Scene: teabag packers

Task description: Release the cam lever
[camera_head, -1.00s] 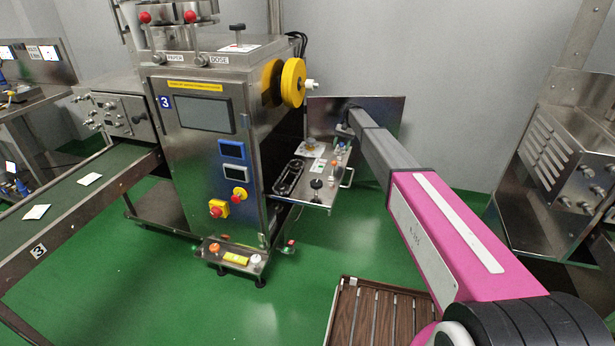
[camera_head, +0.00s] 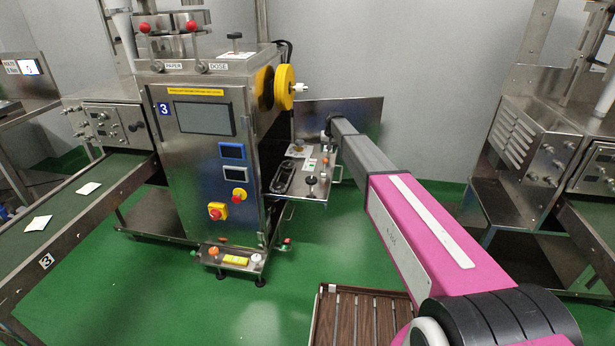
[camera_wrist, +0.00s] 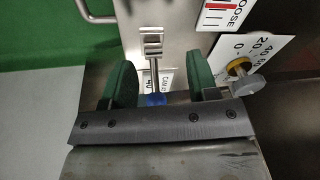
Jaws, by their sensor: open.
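In the wrist view the cam lever (camera_wrist: 154,74) is a thin metal rod with a blue knob at its lower end, running up to a small metal block. A partly hidden label (camera_wrist: 166,82) beginning "CAM" is beside it. My gripper (camera_wrist: 158,68) is open, with one green finger pad on each side of the lever and a gap to both. The knob is near the dark gripper body; I cannot tell whether they touch. In the head view my gripper is hidden beyond my arm's far end, beside the machine's side shelf (camera_head: 318,197).
A yellow-and-grey knob (camera_wrist: 240,70) with a numbered scale is close to the right finger. A metal handle (camera_wrist: 95,12) is at the upper left. The packing machine (camera_head: 205,150) stands left of my arm, with a conveyor (camera_head: 75,205) farther left.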

